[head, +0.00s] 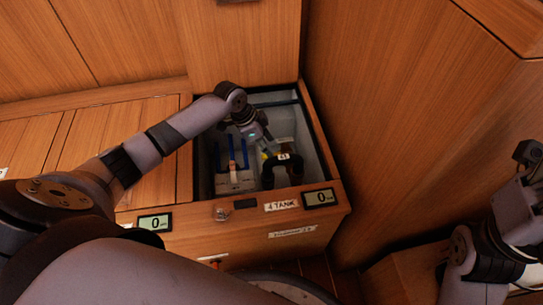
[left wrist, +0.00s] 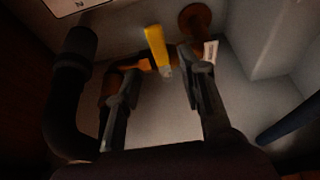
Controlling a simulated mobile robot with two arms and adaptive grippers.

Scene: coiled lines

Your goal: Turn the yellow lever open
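The yellow lever (left wrist: 156,46) shows in the left wrist view as an upright flat handle on brass-coloured pipework (left wrist: 128,66). In the head view only a small yellow patch (head: 265,155) of it shows below my left gripper. My left gripper (head: 261,143) reaches down into the open tank compartment. In the left wrist view its two fingers (left wrist: 161,72) stand apart, with the lever showing in the gap just beyond the tips. I cannot tell whether either finger touches it. My right arm is at the right edge of the head view; its fingers cannot be made out.
The compartment's wooden rim (head: 321,148) surrounds the work space closely. A thick black pipe (left wrist: 67,95) stands left of the fingers in the left wrist view. A tall wooden panel (head: 400,120) rises on the right.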

